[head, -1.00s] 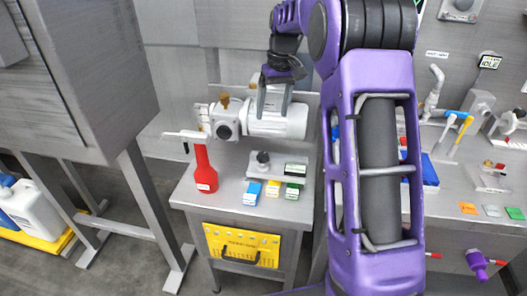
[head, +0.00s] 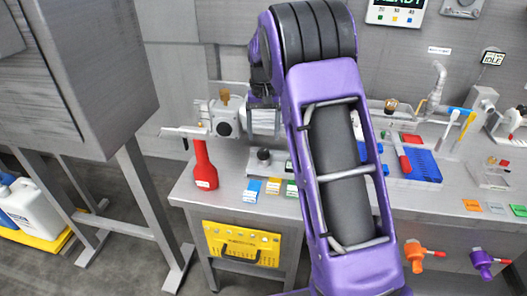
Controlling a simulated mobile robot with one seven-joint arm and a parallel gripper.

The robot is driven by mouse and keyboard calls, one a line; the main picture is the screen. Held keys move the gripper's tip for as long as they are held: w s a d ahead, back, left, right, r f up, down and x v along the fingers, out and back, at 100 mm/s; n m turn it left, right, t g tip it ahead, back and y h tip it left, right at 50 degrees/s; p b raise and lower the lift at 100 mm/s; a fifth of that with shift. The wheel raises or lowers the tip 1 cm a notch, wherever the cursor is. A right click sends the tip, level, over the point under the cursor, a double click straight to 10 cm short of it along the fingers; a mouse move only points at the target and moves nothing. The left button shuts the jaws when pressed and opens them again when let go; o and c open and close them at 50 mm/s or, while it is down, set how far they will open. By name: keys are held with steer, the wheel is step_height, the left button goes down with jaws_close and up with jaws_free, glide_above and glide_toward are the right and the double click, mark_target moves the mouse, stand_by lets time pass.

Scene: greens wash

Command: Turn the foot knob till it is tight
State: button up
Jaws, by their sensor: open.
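I cannot tell for certain which part is the foot knob. A small black knob (head: 264,155) stands on a short post on the steel table, below the white and silver machine (head: 225,118). My gripper (head: 264,118) is at the machine's right-hand body, largely hidden by my purple arm. It is open, and its fingers are hard to make out. I see no contact with the black knob, which is lower down.
A red bottle (head: 204,168) stands left of the knob. Orange (head: 414,252) and purple (head: 481,260) handles stick out below the right bench. A blue tray (head: 423,165) lies on that bench.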

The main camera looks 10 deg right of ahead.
mark_target(264, 152)
step_height(264, 152, down, 7)
steer(key=shift+r+b, duration=0.1)
steer(key=shift+b, duration=0.25)
jaws_close()
steer(key=shift+r+n+p, duration=0.15)
steer(key=shift+n+p, duration=0.25)
steer(key=shift+p, duration=0.1)
steer(key=shift+n, duration=0.4)
jaws_free()
